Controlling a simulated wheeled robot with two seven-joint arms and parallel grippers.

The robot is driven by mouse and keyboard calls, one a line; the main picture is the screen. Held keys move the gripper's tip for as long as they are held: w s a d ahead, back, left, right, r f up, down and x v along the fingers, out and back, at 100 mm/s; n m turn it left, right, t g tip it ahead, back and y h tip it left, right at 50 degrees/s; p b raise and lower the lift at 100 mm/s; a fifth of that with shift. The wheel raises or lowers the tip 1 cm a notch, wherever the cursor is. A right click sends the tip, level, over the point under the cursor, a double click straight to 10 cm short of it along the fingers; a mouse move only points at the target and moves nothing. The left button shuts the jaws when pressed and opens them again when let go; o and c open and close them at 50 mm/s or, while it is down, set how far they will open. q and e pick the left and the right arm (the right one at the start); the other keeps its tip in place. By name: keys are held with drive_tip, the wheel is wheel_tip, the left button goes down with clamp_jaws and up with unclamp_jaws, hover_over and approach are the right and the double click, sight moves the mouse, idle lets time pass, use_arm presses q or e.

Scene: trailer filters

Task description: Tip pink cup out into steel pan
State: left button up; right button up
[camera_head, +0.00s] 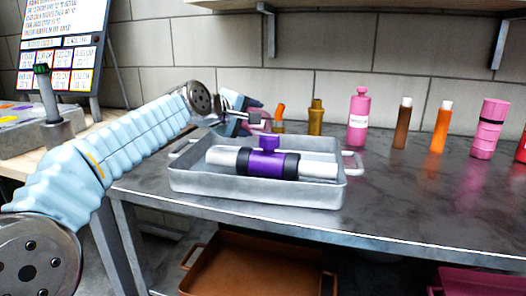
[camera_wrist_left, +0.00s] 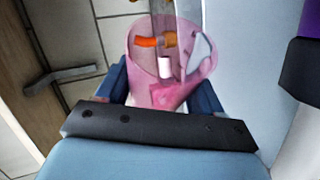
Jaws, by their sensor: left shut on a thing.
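My left gripper (camera_head: 248,116) is shut on the pink cup (camera_head: 263,120), above the back edge of the steel pan (camera_head: 255,194). The cup is mostly hidden by the gripper in the head view. In the left wrist view the translucent pink cup (camera_wrist_left: 176,92) stands between the blue fingers of the left gripper (camera_wrist_left: 168,88). Orange and white shapes show through or in it; I cannot tell which. The pan sits on the dark counter. A purple, black and white filter cylinder (camera_head: 266,162) lies across it. My right gripper is not in view.
Behind the pan stand a gold bottle (camera_head: 316,118) and a pink bottle (camera_head: 358,117). Brown (camera_head: 402,125), orange (camera_head: 441,129) and pink (camera_head: 488,130) containers stand to the right. The counter's front right is clear. A brown tray (camera_head: 255,268) is below.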

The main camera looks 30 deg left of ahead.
sight(253, 108)
use_arm(q)
drive_tip(key=shift+d+r+m, duration=0.15)
drive_tip(key=shift+r+m, duration=0.15)
drive_tip(key=shift+r, duration=0.3)
drive_tip(key=shift+s+d+r+m+t+y+b, duration=0.25)
drive_tip(key=shift+r+m+t+y+b, duration=0.15)
drive_tip(key=shift+m+t, duration=0.2)
idle(0.9)
drive_tip(key=shift+s+d+r+m+t+y, duration=0.1)
drive_tip(key=shift+d+r+m+t, duration=0.15)
drive_tip(key=shift+r, duration=0.25)
drive_tip(key=shift+s+d+r+m+t+y, duration=0.1)
drive_tip(key=shift+r+m+t, duration=0.05)
drive_tip(key=shift+r+m, duration=0.3)
drive_tip(key=shift+d+r+m+t+y, duration=0.1)
drive_tip(key=shift+d+r+m+t, duration=0.1)
drive_tip(key=shift+r, duration=0.35)
idle(0.5)
drive_tip(key=shift+s+d+r+m+t+b, duration=0.15)
drive_tip(key=shift+d+r+m+t+b, duration=0.1)
drive_tip(key=shift+r+m+t+b, duration=0.35)
drive_tip(key=shift+s+d+r+m+t+b, duration=0.1)
drive_tip(key=shift+d+r+m+b, duration=0.25)
drive_tip(key=shift+r, duration=0.45)
idle(1.5)
